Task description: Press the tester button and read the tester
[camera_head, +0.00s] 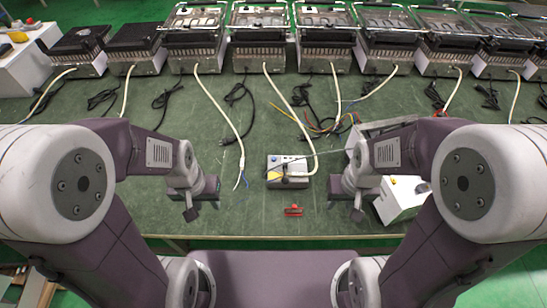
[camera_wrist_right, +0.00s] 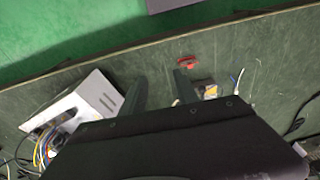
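A small grey box (camera_head: 275,160) with a blue patch and a yellow part lies on the green table in front of me; it looks like the tester. I cannot make out its button or any reading. A white cable runs to it from behind. In the right wrist view the yellow part (camera_wrist_right: 211,91) shows, with the box mostly hidden. My left gripper (camera_head: 191,212) is left of the box, apart from it; its opening is unclear. My right gripper (camera_head: 357,213) is right of the box. In the right wrist view its fingers (camera_wrist_right: 161,88) are apart and empty.
A red item (camera_head: 293,210) lies in front of the grey box, near the table's front edge. A white box (camera_head: 402,198) with coloured wires stands beside my right arm. Several heater units (camera_head: 293,52) line the back, with cables trailing across the table.

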